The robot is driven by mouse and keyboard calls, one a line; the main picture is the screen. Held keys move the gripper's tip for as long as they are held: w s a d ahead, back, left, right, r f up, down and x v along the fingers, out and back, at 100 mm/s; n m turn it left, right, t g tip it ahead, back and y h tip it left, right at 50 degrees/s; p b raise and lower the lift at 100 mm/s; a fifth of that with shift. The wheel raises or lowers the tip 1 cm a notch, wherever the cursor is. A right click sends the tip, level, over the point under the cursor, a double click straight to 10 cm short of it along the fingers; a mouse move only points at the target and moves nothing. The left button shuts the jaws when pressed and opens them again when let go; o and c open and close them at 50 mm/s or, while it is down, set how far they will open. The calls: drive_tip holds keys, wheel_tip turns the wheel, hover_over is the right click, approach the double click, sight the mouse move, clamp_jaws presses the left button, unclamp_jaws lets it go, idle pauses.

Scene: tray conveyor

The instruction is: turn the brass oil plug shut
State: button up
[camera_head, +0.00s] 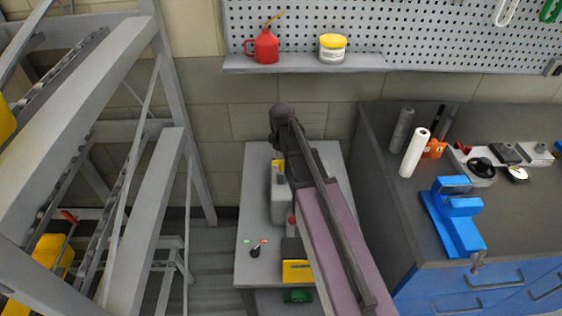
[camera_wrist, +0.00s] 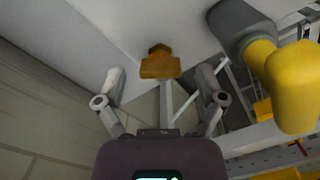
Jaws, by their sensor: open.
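The brass oil plug (camera_wrist: 160,65) shows in the wrist view, with a wide body and a smaller stub, against a pale grey surface. My gripper (camera_wrist: 161,84) is open, one finger to the left of the plug and one to the right. The plug lies ahead of the gap between the fingers, and nothing is visibly held. I cannot tell whether the fingers are level with it. In the head view my arm reaches over a grey housing (camera_head: 279,207) on a narrow grey table (camera_head: 254,222). My gripper is not clear there, and I cannot make out the plug.
A yellow rounded part (camera_wrist: 295,88) and a grey cylinder (camera_wrist: 240,25) are close on the right in the wrist view. In the head view a grey rack (camera_head: 150,215) stands left, a workbench (camera_head: 385,225) with a blue vise (camera_head: 455,220) right, and a shelf (camera_head: 300,62) behind.

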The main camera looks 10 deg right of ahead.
drive_tip(key=shift+c, duration=0.2)
drive_tip(key=c, duration=1.1)
drive_tip(key=shift+m, duration=0.5)
drive_tip(key=m, duration=0.4)
drive_tip(key=shift+m, duration=0.3)
drive_tip(key=m, duration=0.5)
drive_tip(key=shift+m, duration=0.3)
